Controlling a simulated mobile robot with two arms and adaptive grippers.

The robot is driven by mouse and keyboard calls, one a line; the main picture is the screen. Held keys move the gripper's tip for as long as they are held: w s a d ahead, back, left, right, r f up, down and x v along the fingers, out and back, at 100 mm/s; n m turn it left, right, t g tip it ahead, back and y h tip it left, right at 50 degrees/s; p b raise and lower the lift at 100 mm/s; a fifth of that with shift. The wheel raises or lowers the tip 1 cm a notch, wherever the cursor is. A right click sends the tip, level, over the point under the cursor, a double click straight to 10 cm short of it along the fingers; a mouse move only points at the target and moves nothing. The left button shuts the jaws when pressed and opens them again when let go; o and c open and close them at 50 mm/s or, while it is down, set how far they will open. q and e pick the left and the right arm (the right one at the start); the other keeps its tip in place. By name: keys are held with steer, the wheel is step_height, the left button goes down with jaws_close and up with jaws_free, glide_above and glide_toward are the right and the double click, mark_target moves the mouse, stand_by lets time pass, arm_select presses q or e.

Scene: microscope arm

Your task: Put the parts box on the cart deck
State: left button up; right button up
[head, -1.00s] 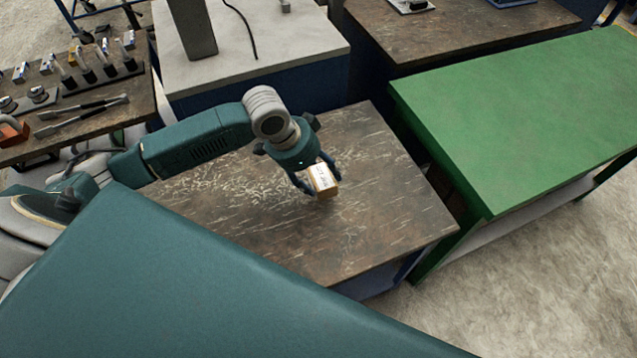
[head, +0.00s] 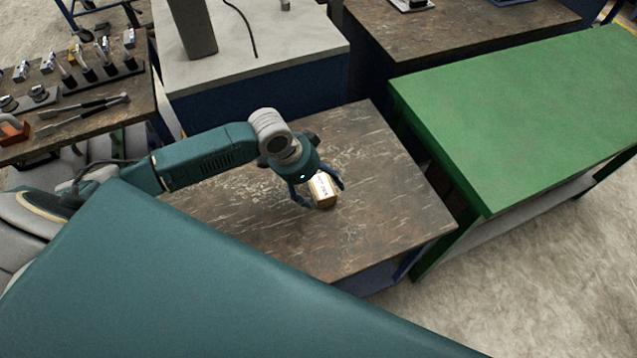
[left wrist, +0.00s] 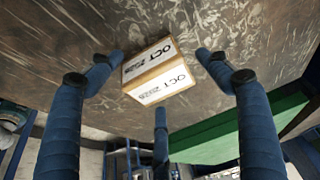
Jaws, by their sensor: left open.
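The parts box (head: 321,188), a small brown carton with a white label, sits on the worn brown cart deck (head: 390,215), right of the deck's middle. My left gripper (head: 323,195) is open around the box from above, its fingers spread to either side. In the left wrist view the box (left wrist: 158,75) shows "OCT 2025" labels and lies between the spread fingers (left wrist: 160,75). Gaps show between the side fingertips and the box. The box's underside is hidden. My right gripper is not in view.
A green table (head: 530,110) stands close on the right. A grey-topped bench (head: 270,50) with a dark post is behind the deck, and a brown bench (head: 450,30) is at the back right. A tool bench (head: 75,110) is at the left. The deck around the box is clear.

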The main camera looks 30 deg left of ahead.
arm_select(q)
steer(key=b+v, duration=0.1)
steer(key=v, duration=1.1)
